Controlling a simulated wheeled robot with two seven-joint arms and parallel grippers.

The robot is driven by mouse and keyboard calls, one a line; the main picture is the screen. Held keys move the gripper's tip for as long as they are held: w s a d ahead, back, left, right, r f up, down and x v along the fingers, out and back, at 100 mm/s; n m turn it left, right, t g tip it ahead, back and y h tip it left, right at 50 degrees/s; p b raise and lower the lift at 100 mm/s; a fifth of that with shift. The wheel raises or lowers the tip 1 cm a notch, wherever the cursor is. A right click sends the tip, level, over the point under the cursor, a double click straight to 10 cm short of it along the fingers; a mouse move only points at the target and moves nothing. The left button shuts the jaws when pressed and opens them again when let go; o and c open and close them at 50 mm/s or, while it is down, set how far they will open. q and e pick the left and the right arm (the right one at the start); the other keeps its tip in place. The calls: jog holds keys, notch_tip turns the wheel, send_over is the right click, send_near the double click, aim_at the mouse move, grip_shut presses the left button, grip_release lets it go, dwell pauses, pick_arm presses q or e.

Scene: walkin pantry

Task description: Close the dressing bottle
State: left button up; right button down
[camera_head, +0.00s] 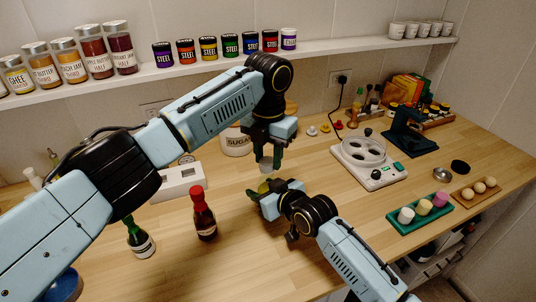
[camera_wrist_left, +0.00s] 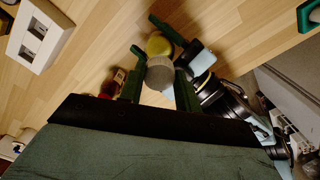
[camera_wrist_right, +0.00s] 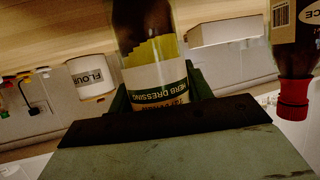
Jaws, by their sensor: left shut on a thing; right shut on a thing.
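A sliver of the bottle (camera_head: 263,187) shows there. A pale grey cap (camera_wrist_left: 160,73) sits between the fingers of my left gripper (camera_wrist_left: 158,88), in line with the yellowish bottle (camera_wrist_left: 158,43). In the head view my left gripper (camera_head: 267,150) holds the cap (camera_head: 266,164) above the bottle. I cannot tell whether they touch.

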pick_arm(q)
jog(key=o, duration=0.9)
jog(key=shift+o, duration=0.2)
jog(key=shift+r, duration=2.25)
jog(key=shift+c, duration=0.4)
